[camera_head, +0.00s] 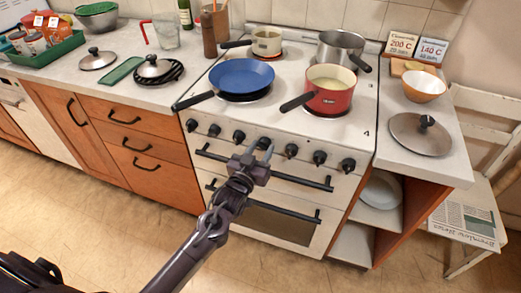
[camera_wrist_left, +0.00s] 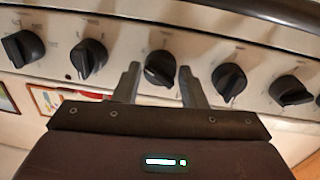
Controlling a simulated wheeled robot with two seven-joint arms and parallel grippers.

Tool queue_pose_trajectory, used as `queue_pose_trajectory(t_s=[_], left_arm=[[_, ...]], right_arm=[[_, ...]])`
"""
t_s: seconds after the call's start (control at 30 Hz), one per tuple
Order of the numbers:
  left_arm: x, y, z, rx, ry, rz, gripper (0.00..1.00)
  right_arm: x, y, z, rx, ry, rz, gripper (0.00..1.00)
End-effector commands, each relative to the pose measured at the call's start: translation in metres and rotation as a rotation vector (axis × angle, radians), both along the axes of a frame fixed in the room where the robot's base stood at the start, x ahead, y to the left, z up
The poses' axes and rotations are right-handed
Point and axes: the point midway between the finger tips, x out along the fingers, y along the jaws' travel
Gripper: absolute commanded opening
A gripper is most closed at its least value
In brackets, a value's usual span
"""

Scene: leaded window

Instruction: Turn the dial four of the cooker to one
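The white cooker (camera_head: 290,203) has a row of black dials along its front panel. My left gripper (camera_head: 259,146) is in front of the middle of that row, at the fourth dial (camera_head: 265,143) from the left, which it partly covers. In the left wrist view, the two fingers (camera_wrist_left: 160,84) are apart, with one black dial (camera_wrist_left: 160,68) showing between their tips. That dial carries a pale pointer mark. I cannot tell whether the fingers touch it, and the dial's markings are too small to read. My right gripper is not in view.
Neighbouring dials (camera_wrist_left: 229,82) sit close on both sides. The dark oven handle (camera_head: 300,177) runs below the row. A blue pan (camera_head: 242,77), a red pot (camera_head: 331,92) and other pots stand on the hob, with handles near the front edge. The floor before the cooker is clear.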

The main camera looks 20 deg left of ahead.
Motion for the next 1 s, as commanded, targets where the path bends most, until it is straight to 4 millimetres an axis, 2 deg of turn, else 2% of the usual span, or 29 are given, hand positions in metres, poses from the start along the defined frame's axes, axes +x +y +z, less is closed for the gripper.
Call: queue_pose_trajectory(t_s=[0.03, 0.2, 0.57, 1.0], left_arm=[[0.000, 0.000, 0.000, 0.000, 0.000, 0.000, 0.31], [0.000, 0.000, 0.000, 0.000, 0.000, 0.000, 0.11], [0.000, 0.000, 0.000, -0.070, 0.004, 0.001, 0.11], [0.000, 0.000, -0.001, -0.425, 0.017, 0.003, 0.11]], right_arm=[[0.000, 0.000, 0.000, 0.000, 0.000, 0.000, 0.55], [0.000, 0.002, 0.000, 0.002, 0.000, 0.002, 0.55], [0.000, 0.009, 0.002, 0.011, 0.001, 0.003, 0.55], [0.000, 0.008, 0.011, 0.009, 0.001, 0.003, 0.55]])
